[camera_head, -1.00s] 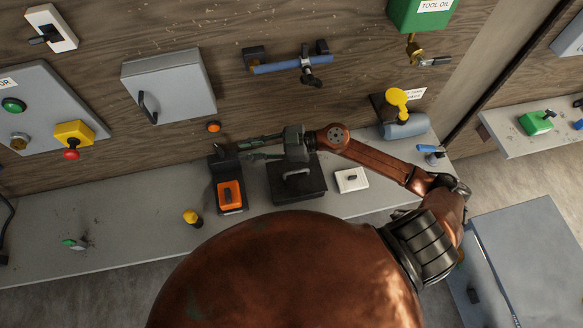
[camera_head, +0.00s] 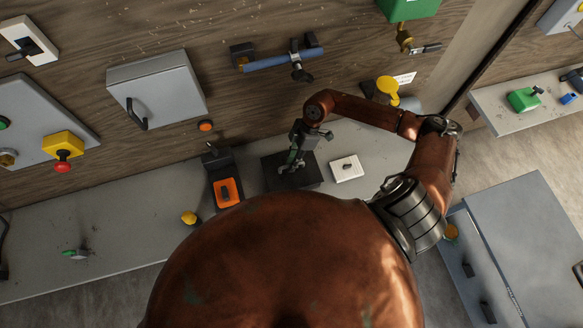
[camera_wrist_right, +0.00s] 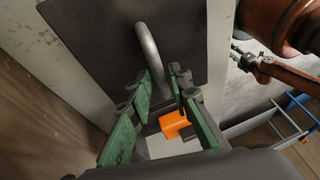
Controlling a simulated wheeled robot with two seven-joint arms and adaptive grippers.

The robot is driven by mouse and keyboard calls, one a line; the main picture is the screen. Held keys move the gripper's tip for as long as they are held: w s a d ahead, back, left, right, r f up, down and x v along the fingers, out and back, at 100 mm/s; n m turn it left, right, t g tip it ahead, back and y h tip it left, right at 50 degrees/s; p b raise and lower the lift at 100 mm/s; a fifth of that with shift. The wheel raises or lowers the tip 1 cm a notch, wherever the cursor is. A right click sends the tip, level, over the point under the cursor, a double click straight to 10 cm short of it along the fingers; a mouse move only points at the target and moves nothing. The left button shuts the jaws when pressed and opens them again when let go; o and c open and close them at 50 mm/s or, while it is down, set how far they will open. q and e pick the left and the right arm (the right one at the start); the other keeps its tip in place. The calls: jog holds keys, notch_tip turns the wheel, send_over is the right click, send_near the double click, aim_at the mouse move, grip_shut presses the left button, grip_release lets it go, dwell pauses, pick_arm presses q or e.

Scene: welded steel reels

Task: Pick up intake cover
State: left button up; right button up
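The intake cover appears to be the dark square plate (camera_head: 273,180) lying on the grey bench, with a curved grey handle. In the right wrist view, the plate (camera_wrist_right: 85,45) fills the top, and its handle (camera_wrist_right: 149,50) arches toward my fingers. My right gripper (camera_head: 292,168) points down over the plate. In the right wrist view, the green fingers of my right gripper (camera_wrist_right: 160,86) are apart, with the handle's near end between their tips; I cannot tell whether they touch it. My left gripper appears small at the right wrist view's upper right (camera_wrist_right: 240,57); its opening is unclear.
A black holder with an orange item (camera_head: 227,192) stands left of the plate. A white switch plate (camera_head: 346,169) lies to its right. A yellow knob (camera_head: 189,217) sits near the bench front. A blue-handled bar (camera_head: 270,62) is on the wall behind.

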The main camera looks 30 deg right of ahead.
jog(key=shift+x, duration=0.95)
grip_shut()
